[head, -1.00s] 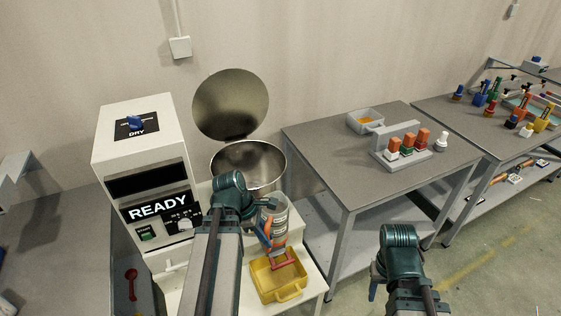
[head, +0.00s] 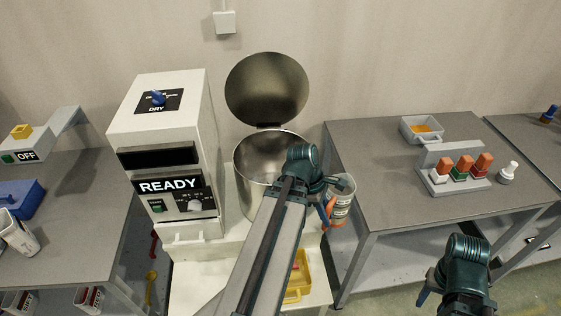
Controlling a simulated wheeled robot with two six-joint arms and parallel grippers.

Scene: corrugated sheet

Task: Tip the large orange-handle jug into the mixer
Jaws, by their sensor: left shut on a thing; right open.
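The large jug (head: 343,201) is pale with an orange handle (head: 331,212) and a printed label. My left gripper (head: 329,208) is shut on the orange handle and holds the jug in the air at the right of the mixer's bowl. The jug looks close to upright; its contents are hidden. The mixer (head: 160,150) is a white machine with a READY display, a steel bowl (head: 252,165) and a round lid (head: 267,88) standing open behind the bowl. My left arm covers part of the bowl's front. My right gripper (head: 424,290) is open and empty at the lower right, partly hidden by its own wrist.
A yellow tray (head: 301,280) sits on the mixer's base below my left arm. A grey table (head: 380,155) on the right bears a bin (head: 422,129), a rack (head: 440,180) of orange-topped bottles and a white bottle (head: 508,173). Another table (head: 90,175) stands at the left.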

